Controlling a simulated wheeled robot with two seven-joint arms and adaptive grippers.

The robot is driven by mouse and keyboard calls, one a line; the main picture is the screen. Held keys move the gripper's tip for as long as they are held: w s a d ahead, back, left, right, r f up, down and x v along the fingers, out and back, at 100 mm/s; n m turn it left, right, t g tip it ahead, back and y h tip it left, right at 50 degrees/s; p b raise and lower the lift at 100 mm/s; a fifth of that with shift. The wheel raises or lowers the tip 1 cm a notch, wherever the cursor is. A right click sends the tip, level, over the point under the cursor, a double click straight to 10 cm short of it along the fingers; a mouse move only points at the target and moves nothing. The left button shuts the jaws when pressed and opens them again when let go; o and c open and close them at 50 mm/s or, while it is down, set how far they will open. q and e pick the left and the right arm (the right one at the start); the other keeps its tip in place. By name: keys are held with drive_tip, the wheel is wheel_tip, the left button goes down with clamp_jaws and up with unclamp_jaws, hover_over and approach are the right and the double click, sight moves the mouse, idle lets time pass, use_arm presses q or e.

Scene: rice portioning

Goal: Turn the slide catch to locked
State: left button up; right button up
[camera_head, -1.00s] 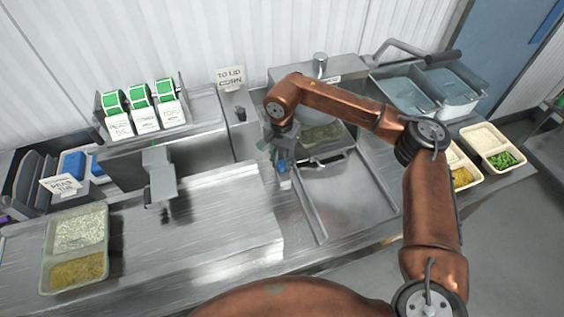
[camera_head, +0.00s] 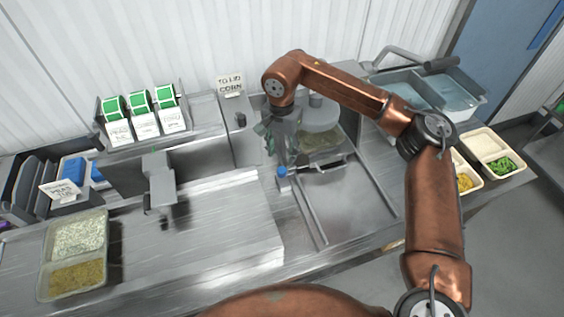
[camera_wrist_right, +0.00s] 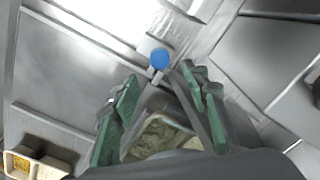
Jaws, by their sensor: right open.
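The slide catch shows as a blue knob (camera_head: 282,171) on the metal bench, at the front left corner of the bay with the tray in it. In the right wrist view the blue knob (camera_wrist_right: 159,58) stands on a small grey piece, just beyond the fingertips. I cannot tell whether the catch is locked. My right gripper (camera_head: 283,153) is open and empty, pointing down just behind the knob. In the right wrist view its green-padded fingers (camera_wrist_right: 160,88) are spread, with the knob ahead of the gap and apart from them. My left gripper is not in view.
A tray (camera_head: 322,145) sits in the bay beneath a grey round piece (camera_head: 320,116). A rail (camera_head: 312,215) runs along the bench. A filled tray (camera_head: 46,260) lies at left, other food trays (camera_head: 487,181) at right. Label rolls (camera_head: 140,103) stand behind.

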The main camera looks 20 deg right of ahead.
wheel_tip(320, 180, up, 4)
drive_tip(key=shift+f, duration=0.15)
idle(0.5)
